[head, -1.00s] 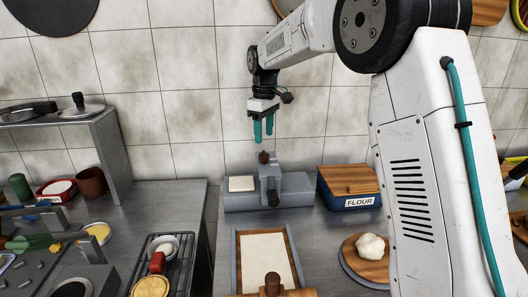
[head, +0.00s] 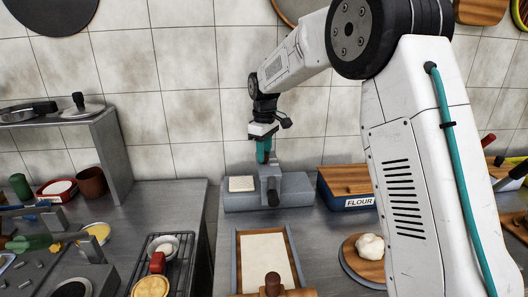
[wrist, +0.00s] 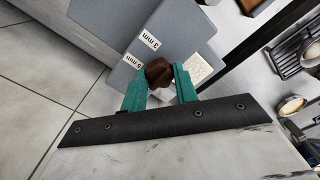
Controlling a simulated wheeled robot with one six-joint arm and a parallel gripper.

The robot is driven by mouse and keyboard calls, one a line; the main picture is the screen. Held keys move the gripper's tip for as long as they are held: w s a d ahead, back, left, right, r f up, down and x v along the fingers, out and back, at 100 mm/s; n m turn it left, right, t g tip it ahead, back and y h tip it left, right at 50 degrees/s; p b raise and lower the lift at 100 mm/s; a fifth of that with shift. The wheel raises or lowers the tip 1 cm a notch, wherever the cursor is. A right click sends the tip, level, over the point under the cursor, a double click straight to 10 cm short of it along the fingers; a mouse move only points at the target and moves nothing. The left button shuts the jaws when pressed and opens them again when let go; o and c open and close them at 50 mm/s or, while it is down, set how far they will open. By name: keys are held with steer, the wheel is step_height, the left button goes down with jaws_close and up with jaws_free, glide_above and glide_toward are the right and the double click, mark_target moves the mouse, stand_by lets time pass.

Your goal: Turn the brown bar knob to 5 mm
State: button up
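The brown bar knob (wrist: 158,72) sits on top of the grey press (head: 240,201), between my two teal fingers in the wrist view. My gripper (wrist: 160,82) is pointed down at it and looks open, with the fingers on either side; whether they touch the knob is unclear. In the head view my gripper (head: 263,158) hides the knob. White labels read "3 mm" (wrist: 150,39) and "5 mm" (wrist: 133,60) on the grey surface beside the knob. I cannot tell which label the bar points to.
A pale square piece (head: 242,184) lies on the press at its left. A flour box (head: 348,187) stands to the right, and a board with a dough ball (head: 370,246) is in front of it. A framed tray (head: 236,262) lies in front of the press. The tiled wall is behind.

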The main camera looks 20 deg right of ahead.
steer(key=shift+m, duration=0.4)
steer(key=m, duration=0.4)
steer(key=shift+m, duration=0.4)
steer(key=m, duration=0.6)
stand_by(0.4)
steer(key=o, duration=1)
step_height(320, 180, up, 8)
steer(key=shift+f, duration=0.1)
